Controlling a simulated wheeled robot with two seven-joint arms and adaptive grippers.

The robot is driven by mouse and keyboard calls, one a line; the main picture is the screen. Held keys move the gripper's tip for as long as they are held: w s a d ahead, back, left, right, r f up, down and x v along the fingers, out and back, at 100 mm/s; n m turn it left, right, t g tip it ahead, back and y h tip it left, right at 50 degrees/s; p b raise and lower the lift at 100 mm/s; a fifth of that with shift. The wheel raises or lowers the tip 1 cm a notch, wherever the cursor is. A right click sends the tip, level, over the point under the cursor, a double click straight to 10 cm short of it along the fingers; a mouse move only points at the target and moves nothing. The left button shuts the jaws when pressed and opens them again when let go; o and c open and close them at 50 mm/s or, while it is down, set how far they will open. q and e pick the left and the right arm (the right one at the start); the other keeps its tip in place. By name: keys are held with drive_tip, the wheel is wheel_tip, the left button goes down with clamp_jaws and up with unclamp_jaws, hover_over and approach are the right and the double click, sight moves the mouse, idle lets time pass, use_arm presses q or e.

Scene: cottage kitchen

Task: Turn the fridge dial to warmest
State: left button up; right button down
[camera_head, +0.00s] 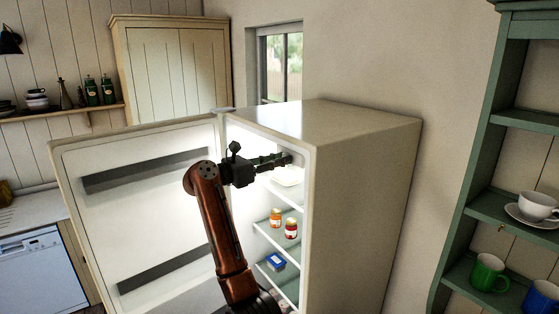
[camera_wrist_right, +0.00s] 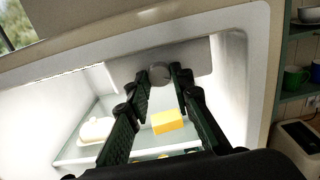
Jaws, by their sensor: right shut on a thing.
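The fridge (camera_head: 365,150) stands with its door (camera_head: 150,215) swung open to the left. In the right wrist view, the round grey dial (camera_wrist_right: 160,74) sits on a pale housing (camera_wrist_right: 190,58) under the fridge's ceiling. My right gripper (camera_head: 288,159) reaches into the upper part of the fridge. In the right wrist view, its two green-padded fingers (camera_wrist_right: 161,80) are on either side of the dial, shut on it. The dial's markings cannot be read. My left gripper is in neither view.
Inside the fridge are jars (camera_head: 291,229), a blue tub (camera_head: 275,261), a yellow block (camera_wrist_right: 168,122) and a white dish (camera_wrist_right: 96,130) on shelves. A green shelf unit with cups (camera_head: 537,206) stands at right. The open door borders my right arm on the left.

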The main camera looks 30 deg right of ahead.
drive_tip(key=shift+r+n+p, duration=0.15)
drive_tip(key=shift+n+p, duration=3.2)
drive_tip(key=shift+n, duration=2.4)
drive_tip(key=shift+r+n+p, duration=0.1)
drive_tip(key=shift+n+p, duration=3.25)
drive_tip(key=shift+n, duration=2.4)
drive_tip(key=c, duration=1.7)
unclamp_jaws()
drive_tip(key=shift+f, duration=0.1)
